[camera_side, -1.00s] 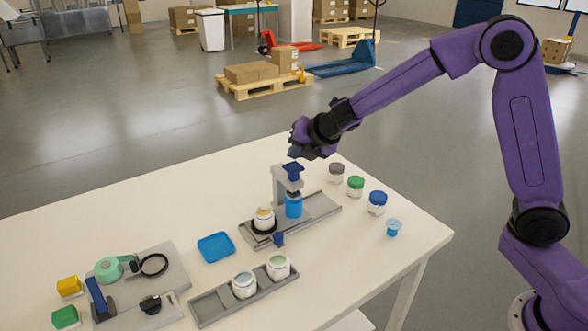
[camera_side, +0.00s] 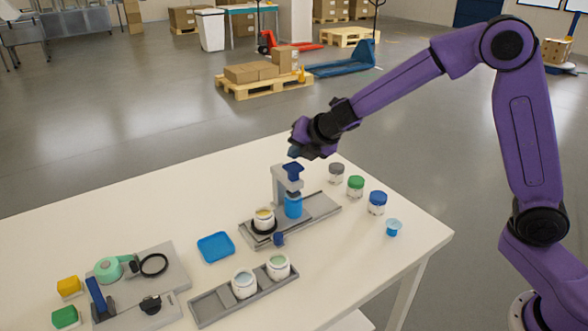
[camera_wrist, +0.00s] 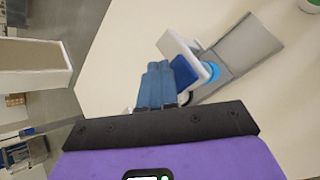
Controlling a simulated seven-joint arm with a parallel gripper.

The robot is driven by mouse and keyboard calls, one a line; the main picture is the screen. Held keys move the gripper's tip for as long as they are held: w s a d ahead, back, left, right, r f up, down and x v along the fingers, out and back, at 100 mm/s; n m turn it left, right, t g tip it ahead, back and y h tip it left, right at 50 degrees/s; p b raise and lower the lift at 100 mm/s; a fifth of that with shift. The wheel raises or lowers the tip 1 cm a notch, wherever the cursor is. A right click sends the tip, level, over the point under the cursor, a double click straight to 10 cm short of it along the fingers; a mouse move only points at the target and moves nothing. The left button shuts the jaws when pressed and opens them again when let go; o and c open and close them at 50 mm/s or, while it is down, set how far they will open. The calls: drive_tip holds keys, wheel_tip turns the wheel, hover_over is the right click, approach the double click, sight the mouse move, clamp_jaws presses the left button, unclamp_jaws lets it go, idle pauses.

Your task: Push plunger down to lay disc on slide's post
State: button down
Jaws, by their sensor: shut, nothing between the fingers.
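The dispenser is a grey upright stand (camera_side: 277,188) with a dark blue plunger top (camera_side: 292,171) and a light blue cylinder (camera_side: 293,207) under its arm. It stands on a grey slide track (camera_side: 322,207). At the track's near left end a white jar with yellowish contents (camera_side: 264,217) sits in a black ring, with a blue knob (camera_side: 278,239) close by. My gripper (camera_side: 294,153) is shut and empty just above the plunger top. In the wrist view its blue fingers (camera_wrist: 157,68) are together beside the plunger top (camera_wrist: 187,72). I cannot make out a disc or post.
In front are a blue tray (camera_side: 216,247), a grey rack (camera_side: 211,307) with two open jars, and a tool board (camera_side: 175,270).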

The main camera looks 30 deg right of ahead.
drive_tip(key=shift+f, duration=0.2)
idle(0.5)
drive_tip(key=shift+f, duration=0.25)
drive_tip(key=shift+f, duration=0.9)
idle(1.1)
drive_tip(key=shift+r, duration=1.35)
drive_tip(key=shift+r, duration=3)
